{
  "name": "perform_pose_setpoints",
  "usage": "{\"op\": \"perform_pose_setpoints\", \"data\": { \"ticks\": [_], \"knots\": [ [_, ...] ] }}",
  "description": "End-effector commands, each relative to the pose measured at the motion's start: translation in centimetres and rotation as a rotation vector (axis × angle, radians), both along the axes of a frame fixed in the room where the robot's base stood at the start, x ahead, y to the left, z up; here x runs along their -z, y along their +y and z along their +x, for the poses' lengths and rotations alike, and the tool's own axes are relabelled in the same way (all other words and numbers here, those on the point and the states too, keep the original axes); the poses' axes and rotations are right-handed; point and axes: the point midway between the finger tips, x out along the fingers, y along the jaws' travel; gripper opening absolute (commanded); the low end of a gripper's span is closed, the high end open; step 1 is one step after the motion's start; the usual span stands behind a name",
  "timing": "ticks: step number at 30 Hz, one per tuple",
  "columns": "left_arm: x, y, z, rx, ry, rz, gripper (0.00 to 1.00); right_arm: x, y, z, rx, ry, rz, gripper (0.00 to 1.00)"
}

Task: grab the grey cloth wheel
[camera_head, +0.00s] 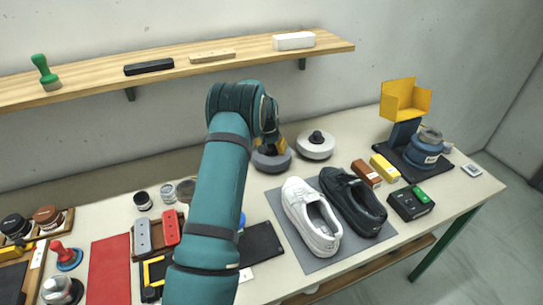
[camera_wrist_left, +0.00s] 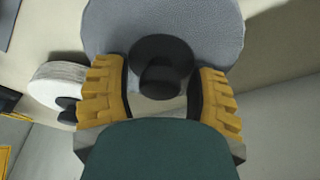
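The grey cloth wheel (camera_head: 271,163) lies on the table near the wall, partly hidden by my left gripper (camera_head: 270,147) above it. In the left wrist view the grey cloth wheel (camera_wrist_left: 218,27) is a wide grey disc with a black round hub (camera_wrist_left: 162,62). The yellow fingers of my left gripper (camera_wrist_left: 162,85) stand apart, one on each side of the hub. They look open, with the hub between them; I cannot tell whether they touch it. My right gripper is not in view.
A white wheel (camera_head: 315,149) with a black hub sits close to the right. White (camera_head: 299,211) and black (camera_head: 352,205) shoes stand on a grey mat (camera_head: 302,258) in front. A wooden shelf (camera_head: 100,78) runs along the wall behind my arm.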

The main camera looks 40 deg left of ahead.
Motion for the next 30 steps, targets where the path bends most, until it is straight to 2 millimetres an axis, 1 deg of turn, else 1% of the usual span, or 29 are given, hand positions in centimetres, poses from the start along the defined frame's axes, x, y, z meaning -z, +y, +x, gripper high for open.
{"op": "perform_pose_setpoints", "data": {
  "ticks": [1,2,3,4,13,17,20,26,27,30],
  "knots": [
    [0.0,0.0,0.0,0.0,0.0,0.0,0.35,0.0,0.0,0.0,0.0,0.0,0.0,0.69],
    [0.0,0.0,0.0,0.0,0.0,0.0,0.24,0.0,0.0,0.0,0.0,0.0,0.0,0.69],
    [0.0,0.0,0.0,0.0,0.0,0.0,0.1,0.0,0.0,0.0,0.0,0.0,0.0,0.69],
    [0.0,0.0,0.0,0.0,0.0,0.0,0.0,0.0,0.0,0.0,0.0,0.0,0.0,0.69],
    [-0.1,0.0,0.0,0.0,-0.001,0.0,0.0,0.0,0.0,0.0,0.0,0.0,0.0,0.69],
    [-0.5,0.0,0.0,0.0,-0.001,0.0,0.0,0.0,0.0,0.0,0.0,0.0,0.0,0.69],
    [-1.3,0.0,0.1,0.0,-0.003,0.001,0.0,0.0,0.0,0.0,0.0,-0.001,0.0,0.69],
    [-4.0,0.1,0.0,0.0,-0.004,0.002,0.0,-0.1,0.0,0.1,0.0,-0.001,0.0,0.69],
    [-3.7,0.4,-1.0,-0.003,-0.001,0.0,0.0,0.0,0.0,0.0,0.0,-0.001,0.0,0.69],
    [-3.6,0.9,-3.1,-0.005,0.001,-0.002,0.0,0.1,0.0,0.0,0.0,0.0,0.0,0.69]
  ]
}}
